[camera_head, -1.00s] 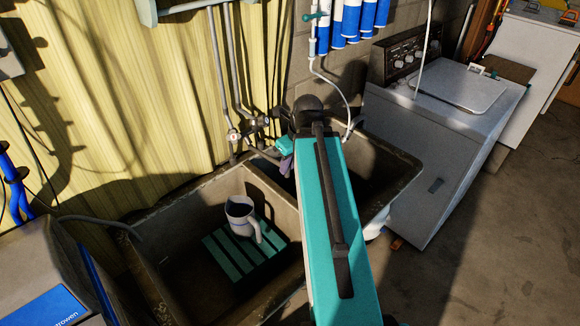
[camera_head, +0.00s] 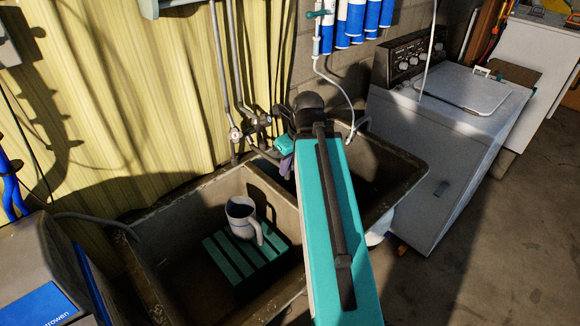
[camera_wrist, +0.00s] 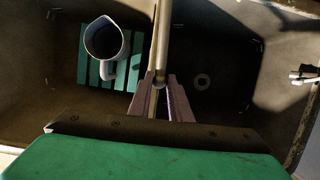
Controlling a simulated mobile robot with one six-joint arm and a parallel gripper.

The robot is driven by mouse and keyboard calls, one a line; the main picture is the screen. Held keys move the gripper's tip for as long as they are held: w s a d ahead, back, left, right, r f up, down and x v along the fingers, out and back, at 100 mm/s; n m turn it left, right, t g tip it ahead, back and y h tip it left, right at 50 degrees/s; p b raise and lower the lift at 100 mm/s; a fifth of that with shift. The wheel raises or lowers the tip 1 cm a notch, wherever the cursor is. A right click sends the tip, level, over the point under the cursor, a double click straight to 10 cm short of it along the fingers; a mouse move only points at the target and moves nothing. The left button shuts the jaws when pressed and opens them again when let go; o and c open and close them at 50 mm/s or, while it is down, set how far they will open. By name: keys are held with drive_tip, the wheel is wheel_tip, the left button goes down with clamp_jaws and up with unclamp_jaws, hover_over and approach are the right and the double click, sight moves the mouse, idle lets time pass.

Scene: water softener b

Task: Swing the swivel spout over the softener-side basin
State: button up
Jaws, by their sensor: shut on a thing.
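The swivel spout (camera_wrist: 162,45) is a straight metal tube in the wrist view. My gripper (camera_wrist: 160,84) is shut on its end, one finger on each side. The spout lies close along the divider between the two basins, its end near the divider's right side. In the head view my gripper (camera_head: 287,166) is beside the wall taps, and my arm hides most of the spout. The softener-side basin (camera_head: 170,245) is the left one. It holds a white jug (camera_head: 241,217) on a green slatted rack (camera_head: 232,262). The right basin (camera_head: 385,192) is partly behind my arm.
The softener (camera_head: 30,265) stands left of the sink. Valves and pipes (camera_head: 240,132) are on the back wall. A washing machine (camera_head: 440,135) stands to the right. The jug (camera_wrist: 103,40) stands left of my fingers in the wrist view. A drain (camera_wrist: 202,80) shows to the right.

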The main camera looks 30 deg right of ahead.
drive_tip(key=shift+w+a+b, duration=0.1)
drive_tip(key=shift+a+b, duration=1.85)
drive_tip(key=shift+b, duration=0.7)
drive_tip(key=shift+o, duration=0.2)
drive_tip(key=shift+a+b, duration=0.5)
drive_tip(key=shift+b, duration=0.05)
drive_tip(key=shift+o, duration=0.2)
drive_tip(key=shift+w+a+b, duration=0.15)
drive_tip(key=shift+a+b, duration=0.4)
drive_tip(key=shift+a, duration=0.75)
drive_tip(key=shift+o, duration=0.3)
drive_tip(key=shift+w+a+b, duration=0.15)
drive_tip(key=shift+w+a, duration=0.05)
drive_tip(key=shift+a, duration=0.4)
drive_tip(key=shift+w+a+b, duration=0.15)
drive_tip(key=shift+a, duration=0.4)
drive_tip(key=shift+w+a+r, duration=0.1)
drive_tip(key=shift+o, duration=0.6)
drive_tip(key=shift+w+a+p, duration=0.45)
drive_tip(key=shift+w+a, duration=0.2)
drive_tip(key=shift+a, duration=0.35)
drive_tip(key=shift+w+a+p, duration=0.45)
drive_tip(key=shift+w+a, duration=0.15)
drive_tip(key=shift+a, duration=0.4)
